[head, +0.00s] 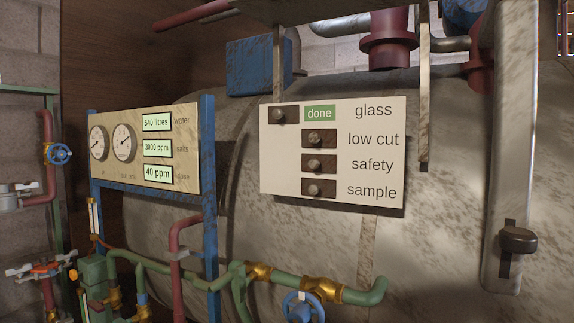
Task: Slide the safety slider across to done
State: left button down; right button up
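A white board (280,165) on the big tank carries four rows labelled glass, low cut, safety and sample. The safety slider (319,164) is a dark plate with a round metal knob, just left of the word "safety". No green label shows in its row, and the board to its left is bare. The glass slider (283,115) sits further left, with a green "done" label (320,113) uncovered beside it. The low cut slider (319,139) and sample slider (318,188) line up with the safety slider. Neither gripper is in view.
A gauge panel (180,187) on a blue frame stands to the left. Green pipes with brass fittings and a blue valve wheel (303,307) run below the board. A metal strip (423,100) hangs to its right, and a lever plate (505,170) stands further right.

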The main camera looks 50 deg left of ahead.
aim_at(326, 163)
jog(key=u, duration=1.5)
